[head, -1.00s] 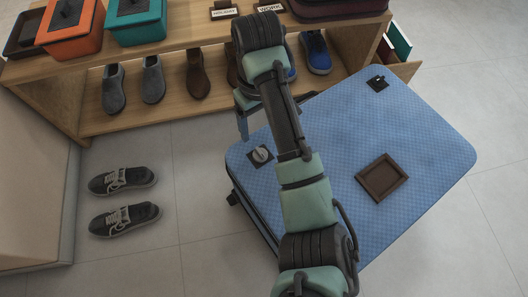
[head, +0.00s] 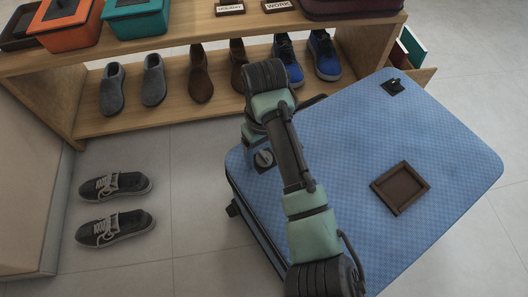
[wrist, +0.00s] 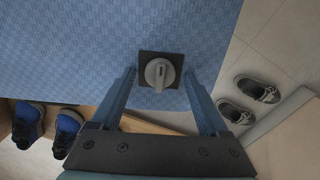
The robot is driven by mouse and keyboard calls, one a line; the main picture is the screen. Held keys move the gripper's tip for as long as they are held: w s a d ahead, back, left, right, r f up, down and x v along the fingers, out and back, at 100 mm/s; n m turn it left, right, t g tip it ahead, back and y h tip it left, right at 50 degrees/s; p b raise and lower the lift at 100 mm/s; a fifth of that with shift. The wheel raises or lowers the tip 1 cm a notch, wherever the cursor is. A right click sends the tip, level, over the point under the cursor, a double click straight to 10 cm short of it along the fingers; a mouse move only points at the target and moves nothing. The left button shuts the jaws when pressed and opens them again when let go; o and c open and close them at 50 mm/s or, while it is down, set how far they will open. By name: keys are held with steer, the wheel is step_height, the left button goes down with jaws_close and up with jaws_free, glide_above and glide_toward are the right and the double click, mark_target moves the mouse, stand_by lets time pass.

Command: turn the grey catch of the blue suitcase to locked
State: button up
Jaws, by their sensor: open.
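The blue suitcase (head: 340,130) lies flat, its top facing up. The grey catch (head: 264,158) is a round knob on a dark square plate near its left corner. In the wrist view the catch (wrist: 159,73) sits between my two fingers, a little beyond their tips, with its grip bar pointing roughly along the fingers. My gripper (wrist: 158,82) is open and empty, with a gap on both sides of the knob. In the head view my arm and gripper partly cover the plate. I cannot tell how far above the catch the fingertips are.
A second dark plate with a black catch (head: 393,87) is at the suitcase's far corner. A brown tray (head: 376,184) lies on the suitcase. A wooden shelf (head: 180,115) with several shoes stands behind. Grey sneakers (head: 115,228) are on the floor at left.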

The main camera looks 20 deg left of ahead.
steer(key=shift+c, duration=0.2)
jaws_close()
